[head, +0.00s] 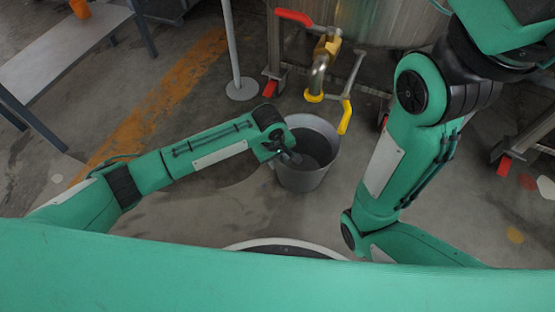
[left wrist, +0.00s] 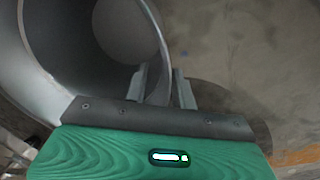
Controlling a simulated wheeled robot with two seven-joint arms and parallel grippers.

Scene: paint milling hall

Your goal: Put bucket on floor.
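The grey bucket (head: 306,178) is upright in the middle of the head view, in front of the tank's tap. I cannot tell whether its base touches the floor. My left gripper (head: 292,157) is at the bucket's near-left rim. In the left wrist view, the bucket (left wrist: 38,50) fills the upper left, and its inside looks empty. The fingers of my left gripper (left wrist: 161,88) lie on either side of the bucket's wall and look shut on it. My right arm is bent at the right of the head view; its gripper is out of view.
A steel tank (head: 375,22) stands behind, with a brass tap (head: 319,72) and red and yellow handles. A post with a round base (head: 242,89) is behind left. A grey table (head: 60,52) is at the far left. Concrete floor (head: 200,215) is clear left of the bucket.

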